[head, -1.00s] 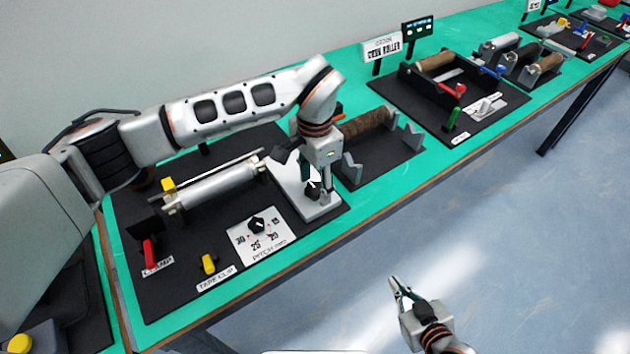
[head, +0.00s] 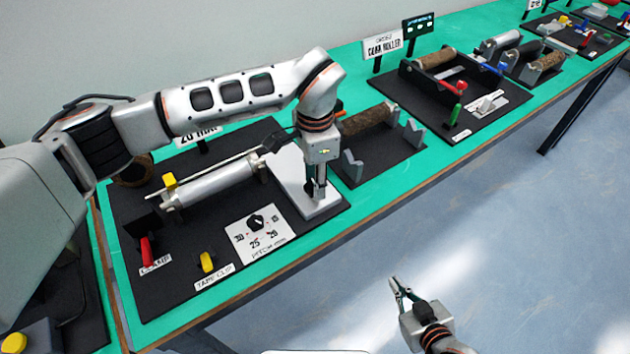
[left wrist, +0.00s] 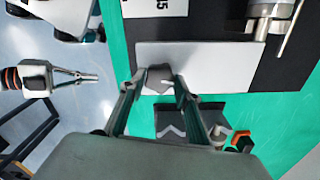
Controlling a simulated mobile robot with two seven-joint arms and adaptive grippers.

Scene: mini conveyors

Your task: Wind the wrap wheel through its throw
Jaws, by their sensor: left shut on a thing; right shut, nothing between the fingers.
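My left gripper (head: 318,192) points down over a white plate (head: 326,210) at the right end of the dark pitch-dial board. In the left wrist view its fingers are closed around a dark grey knob (left wrist: 160,78) on that plate (left wrist: 215,66). The knob seems to be the wrap wheel's grip; the wheel itself is hidden or not distinct behind the gripper. A silver roller (head: 215,183) lies left of the gripper. My right gripper (head: 399,288) is shut and empty, away from the bench over the floor.
The board also holds a black pitch dial (head: 255,222), a yellow tape-clip lever (head: 207,262) and a red clamp lever (head: 147,252). A brown roll on grey V-supports (head: 353,167) stands close right of the left gripper. The cork roller station (head: 460,128) is farther right.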

